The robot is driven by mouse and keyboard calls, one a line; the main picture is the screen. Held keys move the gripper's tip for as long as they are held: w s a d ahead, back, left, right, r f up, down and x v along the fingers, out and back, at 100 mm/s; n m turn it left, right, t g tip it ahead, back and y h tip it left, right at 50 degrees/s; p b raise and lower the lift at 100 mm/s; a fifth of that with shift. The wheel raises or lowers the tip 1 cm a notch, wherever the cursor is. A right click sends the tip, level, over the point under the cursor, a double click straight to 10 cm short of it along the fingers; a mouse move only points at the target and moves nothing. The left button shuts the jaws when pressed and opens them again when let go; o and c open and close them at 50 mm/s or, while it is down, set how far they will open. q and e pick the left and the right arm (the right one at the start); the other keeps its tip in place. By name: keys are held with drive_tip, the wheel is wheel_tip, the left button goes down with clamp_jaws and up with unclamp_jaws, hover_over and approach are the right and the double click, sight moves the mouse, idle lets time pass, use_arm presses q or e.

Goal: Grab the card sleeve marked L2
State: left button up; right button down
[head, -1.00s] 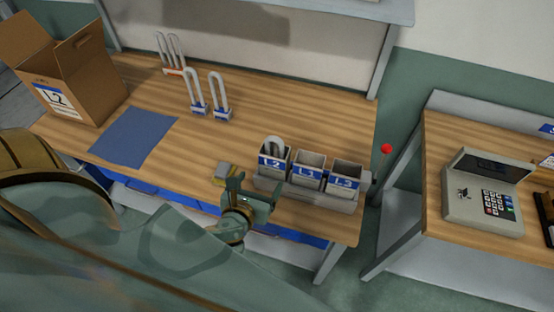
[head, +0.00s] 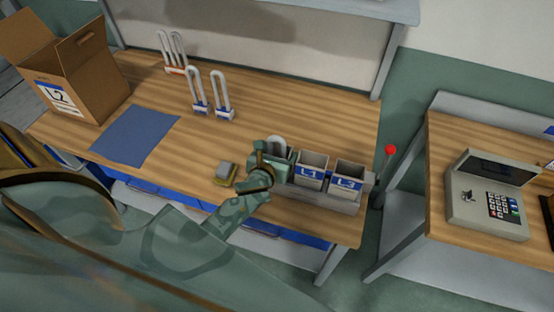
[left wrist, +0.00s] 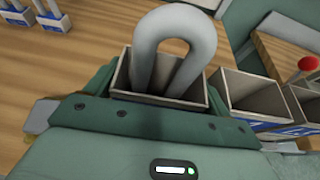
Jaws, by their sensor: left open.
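The card sleeve marked L2 is an open-topped box (left wrist: 194,92) in the left wrist view, with a thick grey loop (left wrist: 172,45) standing in it. In the head view my left gripper (head: 275,165) covers its label and most of its body; the top of the loop shows above. My left gripper is open, with its fingers on either side of the sleeve (left wrist: 160,100). I cannot tell whether they touch it. The sleeves marked L1 (head: 311,174) and L3 (head: 347,182) stand to its right in the same rack. My right gripper is out of view.
The grey rack (head: 330,201) sits near the bench's front edge. A small grey and yellow block (head: 225,172) lies left of my gripper. Several tall loops (head: 197,95), a blue mat (head: 133,137) and an L2 carton (head: 75,80) are further left. A keypad terminal (head: 490,205) stands on the right table.

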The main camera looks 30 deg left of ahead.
use_arm(q)
drive_tip(key=shift+s, duration=0.1)
drive_tip(key=c, duration=0.3)
drive_tip(key=shift+r, duration=0.1)
drive_tip(key=c, duration=0.6)
drive_tip(key=shift+o, duration=0.2)
